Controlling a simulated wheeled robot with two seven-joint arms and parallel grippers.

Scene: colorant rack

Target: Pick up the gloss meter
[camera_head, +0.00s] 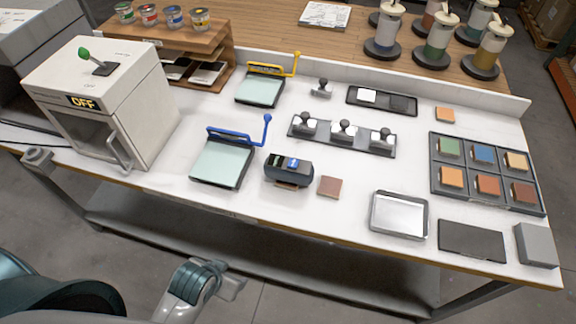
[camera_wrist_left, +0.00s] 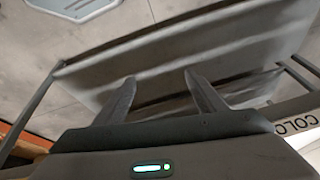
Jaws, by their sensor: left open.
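The gloss meter (camera_head: 288,171), a dark rounded block with a small blue display on top, stands on the white tabletop near its front edge. It sits between the blue-handled board and a brown square tile. My left gripper (camera_head: 236,284) is low in front of the table, below and to the left of the gloss meter and well apart from it. In the left wrist view its two fingers (camera_wrist_left: 160,90) are spread with nothing between them. That view shows the grey shelf under the table, not the gloss meter. My right gripper is in neither view.
The blue-handled board (camera_head: 222,162) is left of the gloss meter. The brown tile (camera_head: 330,186) is right of it. A rack of stamps (camera_head: 343,148) stands behind. A white box with a door (camera_head: 100,110) is at the left. The lower shelf (camera_head: 230,245) runs under the table.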

